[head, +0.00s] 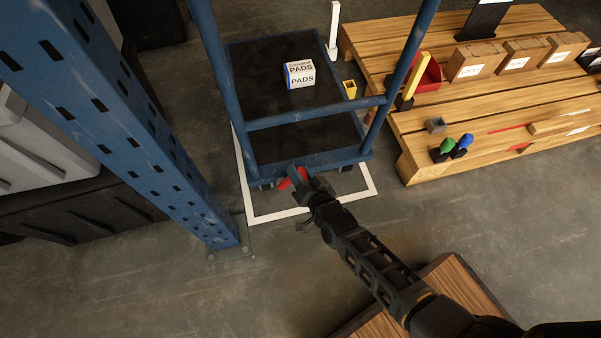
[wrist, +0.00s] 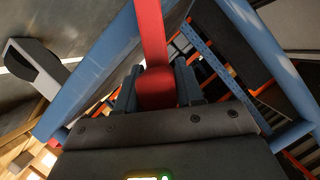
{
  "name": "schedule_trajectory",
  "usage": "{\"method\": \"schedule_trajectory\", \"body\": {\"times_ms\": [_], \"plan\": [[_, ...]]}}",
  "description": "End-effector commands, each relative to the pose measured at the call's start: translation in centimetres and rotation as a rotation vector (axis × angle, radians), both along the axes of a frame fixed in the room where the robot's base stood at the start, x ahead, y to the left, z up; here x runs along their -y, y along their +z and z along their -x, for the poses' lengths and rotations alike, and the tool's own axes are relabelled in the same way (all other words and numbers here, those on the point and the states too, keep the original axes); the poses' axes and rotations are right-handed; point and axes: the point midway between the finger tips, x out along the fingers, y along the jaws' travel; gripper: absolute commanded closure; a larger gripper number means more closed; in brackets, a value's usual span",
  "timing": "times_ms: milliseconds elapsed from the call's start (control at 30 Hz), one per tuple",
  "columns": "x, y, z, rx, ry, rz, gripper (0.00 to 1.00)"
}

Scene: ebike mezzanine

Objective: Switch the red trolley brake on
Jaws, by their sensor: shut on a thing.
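The trolley (head: 265,98) has a blue tube frame and a dark deck, and stands inside a white floor outline. Its red brake lever (head: 285,184) shows at the near edge, low under the frame, partly hidden by my gripper (head: 298,178). In the wrist view the red brake lever (wrist: 151,32) runs up from between the fingers of my gripper (wrist: 157,82). The fingers are shut on it. I cannot tell from the lever's angle whether the brake is on or off.
A box of pads (head: 301,74) sits on the deck. A blue perforated rack post (head: 120,115) stands close at left. The floor (head: 255,290) in front is clear.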

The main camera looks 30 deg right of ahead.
Motion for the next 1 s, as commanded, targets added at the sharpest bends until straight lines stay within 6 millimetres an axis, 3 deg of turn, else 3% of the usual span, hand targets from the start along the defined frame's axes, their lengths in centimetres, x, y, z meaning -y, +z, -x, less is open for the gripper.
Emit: {"method": "schedule_trajectory", "body": {"times_ms": [600, 633, 833, 1000], "plan": [[-0.24, 0.53, -0.06, 0.002, 0.004, -0.001, 1.0], [-0.25, 0.53, -0.06, 0.002, 0.004, -0.001, 0.62], [-0.18, 0.5, -0.04, 0.002, 0.004, -0.001, 0.43], [-0.09, 0.45, -0.01, 0.0, 0.002, -0.001, 0.43]]}}
